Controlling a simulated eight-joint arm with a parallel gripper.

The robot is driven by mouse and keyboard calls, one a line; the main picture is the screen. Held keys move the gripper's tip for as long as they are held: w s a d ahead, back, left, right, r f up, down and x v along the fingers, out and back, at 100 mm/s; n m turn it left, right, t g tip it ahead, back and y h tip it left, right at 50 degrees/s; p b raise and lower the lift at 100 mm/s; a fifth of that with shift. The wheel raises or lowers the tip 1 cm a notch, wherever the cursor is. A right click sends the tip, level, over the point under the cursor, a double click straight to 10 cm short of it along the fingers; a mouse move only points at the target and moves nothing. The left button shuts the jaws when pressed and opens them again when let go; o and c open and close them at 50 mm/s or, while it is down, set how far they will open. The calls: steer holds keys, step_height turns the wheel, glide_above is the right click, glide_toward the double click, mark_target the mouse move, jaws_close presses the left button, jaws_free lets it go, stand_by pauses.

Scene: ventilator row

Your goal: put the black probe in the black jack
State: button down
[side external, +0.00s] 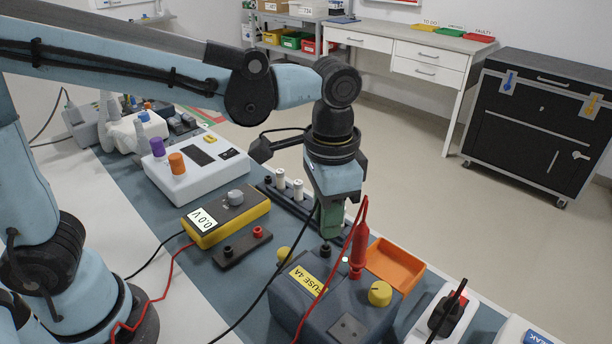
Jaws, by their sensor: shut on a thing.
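My gripper (331,222) points down over the dark fuse box (325,318), with its green fingers shut on what appears to be the black probe. The fingers hide most of the probe. Its black lead (268,287) rises from the lower left to the fingers. The black jack (326,250) appears as a small black post on the box, just under the fingertips. I cannot tell whether the probe's tip touches it. The red probe (358,245) stands upright at the red jack, close to the right of my gripper, with its red lead looping down in front of the box.
A yellow meter (228,214) reading 0.0 V and a dark strip with black and red sockets (243,246) lie left. An orange tray (394,265) is behind the box. Yellow knobs (380,293) rise from the box. A rack of fuses (297,190) stands behind.

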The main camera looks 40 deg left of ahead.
steer(key=shift+f, duration=0.85)
stand_by(0.4)
steer(key=c, duration=0.9)
jaws_free()
steer(key=shift+r, duration=0.1)
step_height(320, 180, up, 12)
steer(key=shift+f, duration=0.15)
steer(key=shift+a, duration=0.15)
steer(key=s+a+f+n+t, duration=0.1)
steer(key=a+f+n+t, duration=0.1)
steer(key=a, duration=0.3)
steer(key=s+a+f+n+t, duration=0.1)
steer(key=a+f+n+t, duration=0.1)
steer(key=a+f, duration=0.3)
steer(key=s+a+f+n+t, duration=0.1)
steer(key=a+f+n+t, duration=0.1)
steer(key=a, duration=0.4)
steer(key=shift+s+a+f+t, duration=0.15)
steer(key=shift+f+t, duration=0.45)
steer(key=shift+f, duration=0.2)
